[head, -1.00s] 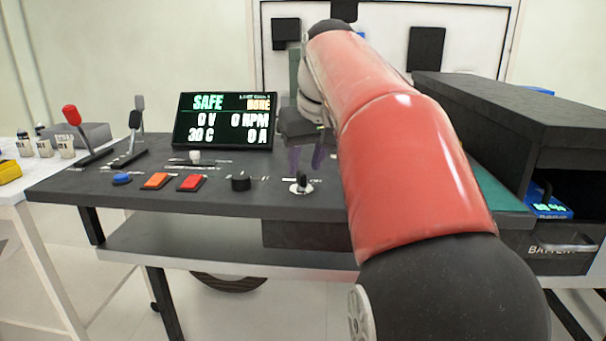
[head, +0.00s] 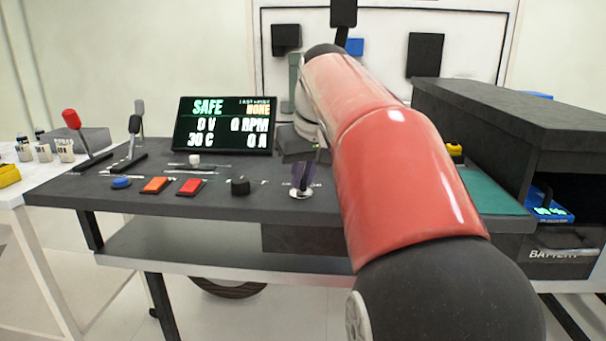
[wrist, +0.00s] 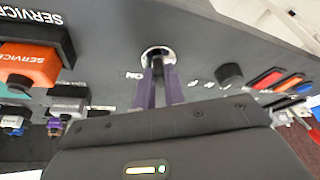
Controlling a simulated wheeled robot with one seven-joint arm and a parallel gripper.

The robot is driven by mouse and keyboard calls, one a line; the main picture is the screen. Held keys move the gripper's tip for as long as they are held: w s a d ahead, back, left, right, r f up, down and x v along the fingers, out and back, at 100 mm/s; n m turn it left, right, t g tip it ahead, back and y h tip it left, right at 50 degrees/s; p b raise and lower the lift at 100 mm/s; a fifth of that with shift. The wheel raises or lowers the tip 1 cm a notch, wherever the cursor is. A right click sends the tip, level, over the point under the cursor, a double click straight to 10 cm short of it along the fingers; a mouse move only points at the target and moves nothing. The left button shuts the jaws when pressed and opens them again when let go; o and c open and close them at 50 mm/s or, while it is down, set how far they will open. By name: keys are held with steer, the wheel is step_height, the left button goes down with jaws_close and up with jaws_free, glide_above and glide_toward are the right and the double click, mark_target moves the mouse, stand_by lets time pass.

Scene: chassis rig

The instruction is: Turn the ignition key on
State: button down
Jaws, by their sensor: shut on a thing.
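The ignition key switch (head: 301,193) has a round silver base on the dark console, right of the black knob. In the wrist view, its silver ring (wrist: 158,53) lies at the fingertips. My gripper (head: 304,178) points down over it, its purple fingers on either side of the dark key. In the wrist view, my gripper (wrist: 159,75) is shut on the key (wrist: 158,70). Lettering on the console, seen beside the ring, appears to read "ON". The fingers hide most of the key, so its turn angle cannot be told.
A screen (head: 224,124) reads SAFE, 0 V, 0 RPM. A black knob (head: 240,186), red button (head: 190,187), orange button (head: 155,185) and blue button (head: 121,183) lie to the left. A dark battery housing (head: 520,115) stands at the right.

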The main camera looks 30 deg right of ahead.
steer(key=m, duration=0.1)
steer(key=m+h+p, duration=0.1)
steer(key=m, duration=0.1)
steer(key=m+h+p, duration=0.1)
steer(key=m, duration=0.1)
steer(key=shift+w+a+r+g, duration=0.1)
steer(key=shift+a+r+g, duration=0.05)
steer(key=shift+a+g, duration=0.15)
steer(key=m+g+p, duration=0.1)
steer(key=m, duration=0.2)
steer(key=m+g+h+p, duration=0.1)
steer(key=m+p, duration=0.1)
steer(key=m, duration=0.1)
steer(key=shift+w+a+m+h, duration=0.1)
steer(key=shift+w+m+h, duration=0.1)
steer(key=shift+m+h, duration=0.15)
steer(key=shift+m, duration=0.25)
steer(key=c, duration=1.5)
jaws_free()
steer(key=shift+o, duration=0.2)
steer(key=v, duration=0.7)
steer(key=shift+r+p, duration=0.25)
steer(key=shift+p, duration=0.15)
